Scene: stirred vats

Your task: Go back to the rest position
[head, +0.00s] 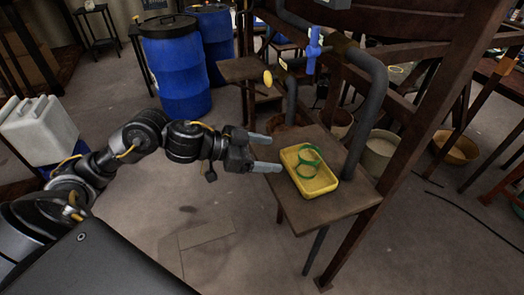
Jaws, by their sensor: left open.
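My left arm reaches in from the left, and its gripper (266,153) is open and empty. Its two fingers point right, toward the left edge of a yellow tray (318,187). The lower fingertip is close to the tray's left rim; I cannot tell whether they touch. Green ring-shaped items (309,160) lie in the tray. The tray stands on a small brown table (298,215). My right gripper is not in view.
Dark pipes with a blue valve handle (313,50) and a yellow knob (267,77) rise behind the table. Rusty frame posts stand at right. Blue barrels (175,75) stand behind my arm. A white canister (40,128) is at left. The floor in front is clear.

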